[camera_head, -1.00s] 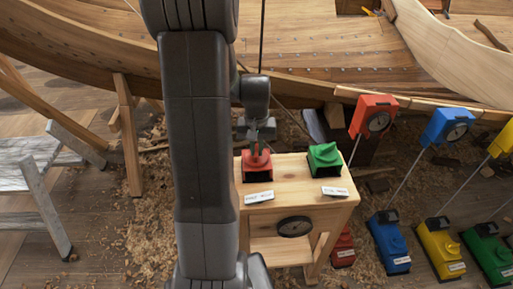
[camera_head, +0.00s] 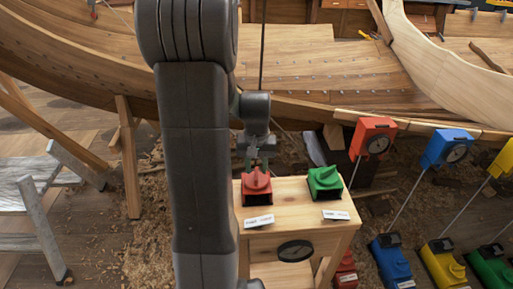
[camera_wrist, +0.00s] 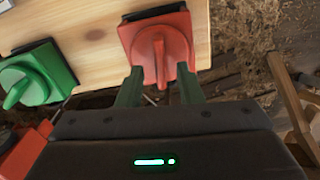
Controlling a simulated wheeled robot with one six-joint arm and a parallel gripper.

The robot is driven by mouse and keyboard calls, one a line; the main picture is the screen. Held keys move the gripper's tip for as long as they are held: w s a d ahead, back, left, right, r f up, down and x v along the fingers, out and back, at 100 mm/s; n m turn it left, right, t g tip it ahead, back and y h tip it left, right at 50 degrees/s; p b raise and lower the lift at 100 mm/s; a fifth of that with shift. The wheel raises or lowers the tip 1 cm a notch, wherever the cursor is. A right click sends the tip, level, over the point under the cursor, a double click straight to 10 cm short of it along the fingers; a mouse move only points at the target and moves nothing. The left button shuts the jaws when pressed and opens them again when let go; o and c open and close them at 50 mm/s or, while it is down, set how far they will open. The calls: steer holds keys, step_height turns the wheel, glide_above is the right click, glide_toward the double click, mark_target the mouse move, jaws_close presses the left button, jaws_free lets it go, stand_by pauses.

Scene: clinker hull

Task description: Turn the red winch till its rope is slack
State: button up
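The red winch (camera_head: 256,187) stands on the left of a wooden bench top, with a white label in front of it. In the wrist view the red winch (camera_wrist: 158,46) shows its raised grip bar pointing toward my gripper. My gripper (camera_head: 256,160) is just above and behind the red winch in the head view. In the wrist view my gripper (camera_wrist: 160,80) is open, with its two green fingers apart and the end of the bar between them. I cannot tell whether they touch it. A dark rope (camera_head: 263,45) rises behind my arm; its lower end is hidden.
A green winch (camera_head: 325,182) stands right of the red one on the bench (camera_head: 290,217). Several coloured winches and gauges on rods stand at right. The wooden hull (camera_head: 300,60) fills the back; a trestle (camera_head: 45,205) is at left.

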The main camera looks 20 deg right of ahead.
step_height(320, 180, up, 12)
steer(key=shift+f, duration=0.15)
stand_by(0.3)
